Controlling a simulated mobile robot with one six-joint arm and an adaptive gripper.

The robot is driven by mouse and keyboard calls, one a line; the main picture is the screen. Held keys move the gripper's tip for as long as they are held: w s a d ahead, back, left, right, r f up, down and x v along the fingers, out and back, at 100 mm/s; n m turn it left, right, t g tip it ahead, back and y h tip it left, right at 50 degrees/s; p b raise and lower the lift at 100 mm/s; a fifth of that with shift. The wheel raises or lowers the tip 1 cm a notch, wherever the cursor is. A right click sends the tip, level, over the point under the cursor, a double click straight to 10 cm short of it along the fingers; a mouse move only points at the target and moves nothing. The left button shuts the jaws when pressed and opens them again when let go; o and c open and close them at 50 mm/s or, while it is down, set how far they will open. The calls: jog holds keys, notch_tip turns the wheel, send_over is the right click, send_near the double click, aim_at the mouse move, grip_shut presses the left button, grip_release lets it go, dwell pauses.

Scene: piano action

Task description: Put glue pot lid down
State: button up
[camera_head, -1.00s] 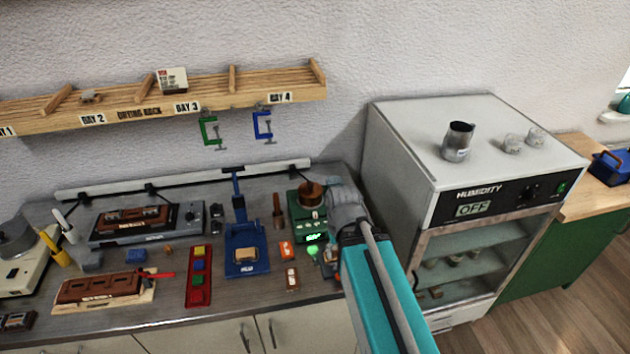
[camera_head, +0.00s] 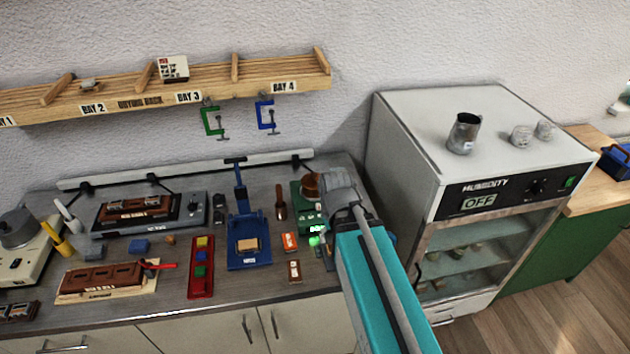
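The brown glue pot (camera_head: 310,184) sits on a green heater unit (camera_head: 309,217) at the right end of the bench. My arm's grey wrist (camera_head: 341,192) is just right of the pot and overlaps its right side in the picture. My gripper's fingers are hidden by my arm, so I cannot see whether they are open or shut, or whether they hold anything. I cannot make out the pot lid as a separate thing.
A blue press (camera_head: 249,256), a small orange box (camera_head: 290,242) and a red tray of coloured blocks (camera_head: 202,268) stand left of the heater. The grey humidity cabinet (camera_head: 410,150) rises close on the right. The drying rack (camera_head: 120,104) hangs above.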

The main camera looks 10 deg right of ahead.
jog(key=w+a+r+n+t+h+p, duration=0.1)
jog(key=w+a+r+n+t+h, duration=0.15)
jog(key=w+n, duration=0.9)
jog(key=n+t+h+p, duration=0.1)
jog(key=n+t+h, duration=0.3)
jog(key=n, duration=1.1)
send_near(312, 175)
notch_tip(312, 175, up, 3)
jog(key=s, duration=0.1)
jog(key=shift+a+f+y, duration=0.25)
jog(key=shift+a, duration=0.25)
jog(key=shift+f+m, duration=0.1)
jog(key=shift+m, duration=0.15)
jog(key=b+x, duration=0.5)
jog(key=x, duration=0.2)
jog(key=shift+s+f, duration=0.1)
jog(key=shift+s, duration=0.05)
jog(key=shift+b+x, duration=0.5)
jog(key=shift+x, duration=0.25)
jog(key=shift+d, duration=0.1)
